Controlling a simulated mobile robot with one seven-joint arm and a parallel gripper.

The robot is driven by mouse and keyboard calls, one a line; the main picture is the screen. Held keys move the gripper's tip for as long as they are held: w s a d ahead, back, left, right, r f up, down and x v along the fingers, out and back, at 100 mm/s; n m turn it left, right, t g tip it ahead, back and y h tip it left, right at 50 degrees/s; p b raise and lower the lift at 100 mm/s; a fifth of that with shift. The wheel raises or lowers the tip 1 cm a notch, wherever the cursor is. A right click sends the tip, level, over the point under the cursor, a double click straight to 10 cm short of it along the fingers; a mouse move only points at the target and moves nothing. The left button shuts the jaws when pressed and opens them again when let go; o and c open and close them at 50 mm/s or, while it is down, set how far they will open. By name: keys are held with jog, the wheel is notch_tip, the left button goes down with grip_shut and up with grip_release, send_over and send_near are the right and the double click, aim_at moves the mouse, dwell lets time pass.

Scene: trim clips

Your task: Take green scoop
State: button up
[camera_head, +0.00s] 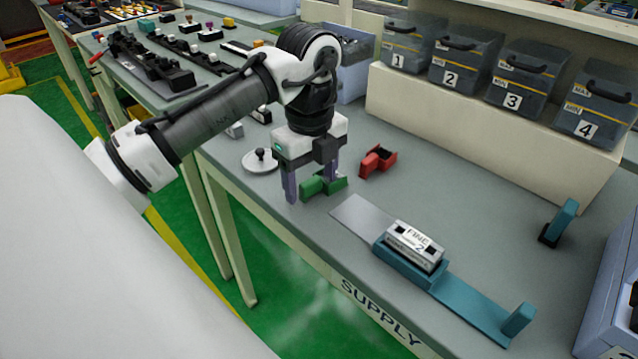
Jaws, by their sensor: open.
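The green scoop (318,187) lies on the grey table, below and between the fingers of my gripper (310,187). My gripper points down and is open. Its left finger stands left of the scoop, and its right finger is partly hidden behind the scoop's right end. I cannot tell whether either finger touches it. A red scoop (377,161) lies on the table just to the right of my gripper.
A white round lid with a black knob (261,160) lies left of my gripper. A teal holder (408,262) with a block marked FINE sits at the front right. Numbered bins (458,62) stand on a cream shelf behind.

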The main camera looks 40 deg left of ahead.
jog(key=shift+f, duration=0.3)
jog(key=shift+c, duration=0.5)
jog(key=c, duration=1)
jog(key=shift+r, duration=0.15)
